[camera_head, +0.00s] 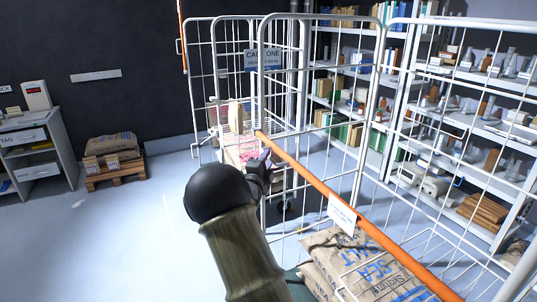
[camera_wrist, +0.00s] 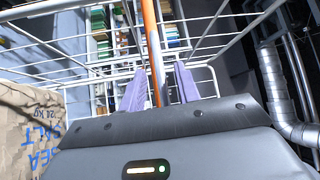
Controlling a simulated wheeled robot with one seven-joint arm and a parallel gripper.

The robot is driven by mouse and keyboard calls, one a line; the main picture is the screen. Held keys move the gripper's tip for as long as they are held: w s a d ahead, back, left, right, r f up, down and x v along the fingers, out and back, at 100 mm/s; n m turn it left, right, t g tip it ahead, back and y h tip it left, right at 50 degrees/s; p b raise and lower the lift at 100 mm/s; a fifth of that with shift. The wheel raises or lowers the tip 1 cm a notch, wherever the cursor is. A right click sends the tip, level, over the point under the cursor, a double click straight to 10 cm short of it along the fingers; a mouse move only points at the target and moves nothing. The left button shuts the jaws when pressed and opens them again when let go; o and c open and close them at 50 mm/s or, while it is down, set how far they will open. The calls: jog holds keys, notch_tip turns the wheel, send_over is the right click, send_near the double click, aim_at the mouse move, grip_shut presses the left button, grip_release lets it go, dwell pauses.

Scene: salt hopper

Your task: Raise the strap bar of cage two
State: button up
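The orange strap bar (camera_head: 305,174) slopes across the front of the near wire cage (camera_head: 375,75), from its left post down to the lower right. A white tag (camera_head: 342,213) hangs on it. I take this as cage two; no label shows on it. My gripper (camera_head: 266,158) is at the bar's upper left end. In the wrist view the gripper's two pale fingers (camera_wrist: 159,88) stand apart, with the orange bar (camera_wrist: 152,45) running between them. Gaps show on both sides of the bar. Salt sacks (camera_head: 365,268) lie in the near cage.
A cage labelled CAGE ONE (camera_head: 263,59) stands behind, with an upright orange bar (camera_head: 182,38) at its left. Loaded shelves (camera_head: 392,160) line the right back. A pallet with sacks (camera_head: 113,170) sits at left. Floor at left is clear.

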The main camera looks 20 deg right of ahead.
jog(key=shift+x, duration=1.3)
grip_shut()
jog(key=shift+r+p, duration=0.1)
jog(key=shift+p, duration=0.25)
